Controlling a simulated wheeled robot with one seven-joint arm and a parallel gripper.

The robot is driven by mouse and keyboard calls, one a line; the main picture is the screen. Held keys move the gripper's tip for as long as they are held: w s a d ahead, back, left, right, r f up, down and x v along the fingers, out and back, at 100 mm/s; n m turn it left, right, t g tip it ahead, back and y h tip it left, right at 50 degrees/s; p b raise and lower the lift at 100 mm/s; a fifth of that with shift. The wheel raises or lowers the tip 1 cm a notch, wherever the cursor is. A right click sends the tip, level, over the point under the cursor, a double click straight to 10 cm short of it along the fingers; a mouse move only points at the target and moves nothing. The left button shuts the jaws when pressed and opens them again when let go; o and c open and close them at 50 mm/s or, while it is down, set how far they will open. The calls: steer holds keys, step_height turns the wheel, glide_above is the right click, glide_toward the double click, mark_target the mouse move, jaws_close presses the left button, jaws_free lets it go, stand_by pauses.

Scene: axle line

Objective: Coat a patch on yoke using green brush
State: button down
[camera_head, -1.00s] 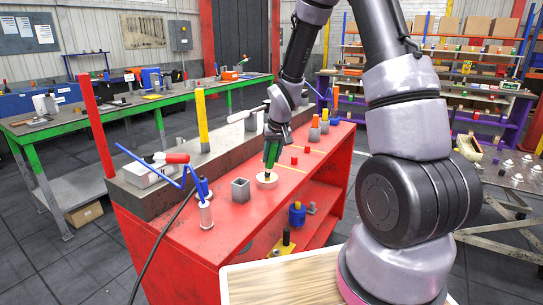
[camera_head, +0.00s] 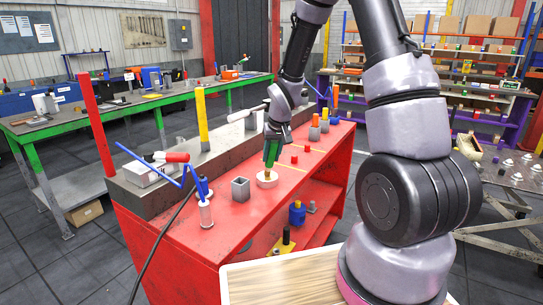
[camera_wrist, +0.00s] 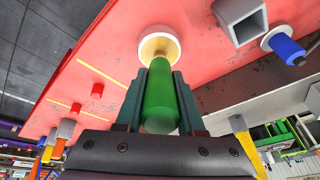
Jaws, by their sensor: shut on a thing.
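My gripper (camera_head: 274,143) is shut on the green brush (camera_head: 270,158), over the red bench. In the wrist view the brush's green handle (camera_wrist: 159,100) sits between the two dark fingers of my gripper (camera_wrist: 157,82). The brush points down, its pale tip over or in a shallow round white dish (camera_head: 267,183) with a cream inside. The dish also shows in the wrist view (camera_wrist: 159,42). I cannot tell whether the tip touches the inside of the dish. I cannot make out the yoke with certainty.
A yellow post (camera_head: 202,120) rises at the bench's back edge.

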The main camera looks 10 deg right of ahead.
steer(key=shift+r, duration=3.5)
steer(key=shift+s, duration=0.1)
